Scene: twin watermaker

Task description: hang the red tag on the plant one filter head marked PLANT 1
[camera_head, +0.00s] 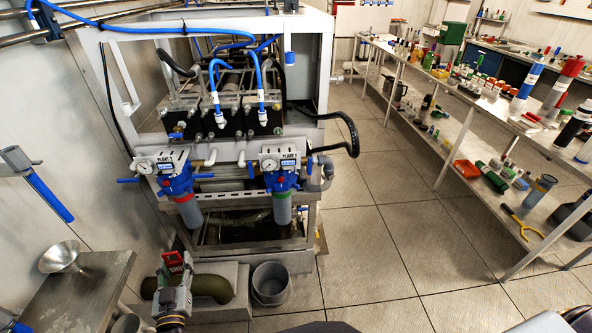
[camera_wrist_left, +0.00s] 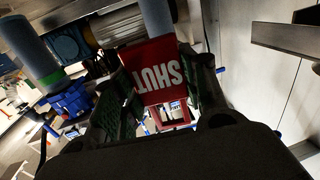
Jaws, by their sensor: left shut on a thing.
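The red tag (camera_head: 173,259), with white lettering reading SHUT, is held upright in my left gripper (camera_head: 175,272), below the left filter. In the left wrist view the tag (camera_wrist_left: 155,72) sits between the two green-padded fingers of the left gripper (camera_wrist_left: 168,85), its lettering upside down. The plant one filter head (camera_head: 172,164), blue with a gauge and a white PLANT 1 label, is on the left of the frame, above a grey bowl with a red band. The tag is apart from this head in the head view. My right gripper is not in view.
The plant two filter head (camera_head: 280,163), with a green band, hangs to the right. Hoses and pipes surround both. A grey bucket (camera_head: 270,283) stands on the floor. A metal table (camera_head: 95,292) with a funnel (camera_head: 60,257) is at left; cluttered shelves (camera_head: 440,120) are at right.

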